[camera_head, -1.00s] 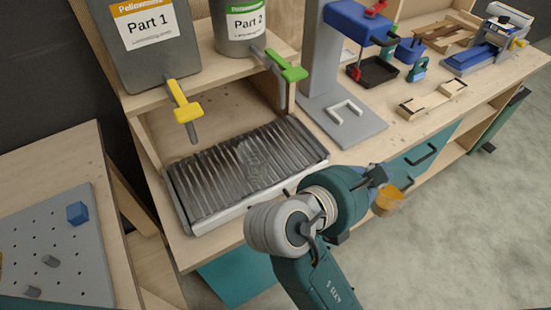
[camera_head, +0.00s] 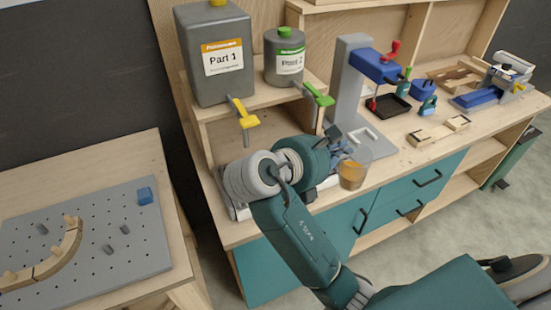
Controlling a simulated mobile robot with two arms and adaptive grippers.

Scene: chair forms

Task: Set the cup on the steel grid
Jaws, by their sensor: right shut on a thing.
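A clear cup (camera_head: 353,174) with amber liquid in it is in my right gripper (camera_head: 346,152), in the head view right of centre. The gripper is shut on it, and its fingers are partly hidden. The cup looks roughly upright and appears at the front edge of the workbench, to the right of the steel grid. The steel grid (camera_head: 232,205) sits in a pale tray on the bench below the dispensers. My right arm hides most of it, and only its left edge shows. My left gripper is not in view.
A grey Part 1 container (camera_head: 213,85) and a Part 2 container (camera_head: 284,62) stand on a shelf, their yellow and green taps overhanging the grid. A grey press stand (camera_head: 350,85) is to the right. A pegboard (camera_head: 90,250) lies on the left table.

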